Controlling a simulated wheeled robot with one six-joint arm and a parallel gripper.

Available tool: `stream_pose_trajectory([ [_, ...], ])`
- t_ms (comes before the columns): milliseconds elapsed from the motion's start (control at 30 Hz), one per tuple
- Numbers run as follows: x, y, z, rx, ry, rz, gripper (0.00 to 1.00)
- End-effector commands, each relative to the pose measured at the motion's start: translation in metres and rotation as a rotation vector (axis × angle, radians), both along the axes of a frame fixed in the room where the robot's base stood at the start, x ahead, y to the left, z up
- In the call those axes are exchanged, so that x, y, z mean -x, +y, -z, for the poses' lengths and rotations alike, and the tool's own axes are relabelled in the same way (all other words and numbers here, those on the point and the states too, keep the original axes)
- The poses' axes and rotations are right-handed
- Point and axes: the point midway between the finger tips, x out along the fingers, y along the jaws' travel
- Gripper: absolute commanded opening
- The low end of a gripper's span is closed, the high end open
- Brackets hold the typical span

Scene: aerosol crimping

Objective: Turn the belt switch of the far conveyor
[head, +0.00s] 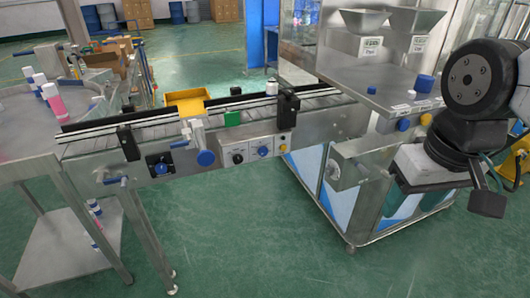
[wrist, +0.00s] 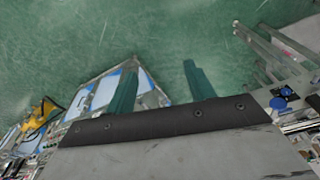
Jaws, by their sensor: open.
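A metal conveyor (head: 215,106) runs across the middle of the head view. A black plate with a blue knob (head: 160,165) is on its front side at the left. I cannot tell which control is the belt switch of the far conveyor. My gripper (head: 415,198) hangs at the right, clear of these controls. In the wrist view its teal fingers (wrist: 159,78) are apart, with nothing between them. A blue round knob (wrist: 278,103) shows there to the right of the fingers.
A round steel table (head: 30,130) with bottles is at the left. A yellow tray (head: 187,97) sits at the conveyor. Green floor (head: 240,235) in front is clear.

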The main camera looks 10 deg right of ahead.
Motion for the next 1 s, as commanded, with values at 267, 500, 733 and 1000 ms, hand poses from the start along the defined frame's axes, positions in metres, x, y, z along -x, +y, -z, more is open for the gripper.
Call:
stream_pose_trajectory([
  [267, -0.136, 0.04, 0.029, -0.049, -0.249, -0.075, 0.54],
  [500, -0.256, 0.097, 0.07, -0.102, -0.533, -0.121, 0.54],
  [733, -0.336, 0.157, 0.122, -0.145, -0.804, -0.151, 0.54],
  [1000, -0.374, 0.218, 0.192, -0.179, -1.123, -0.184, 0.54],
])
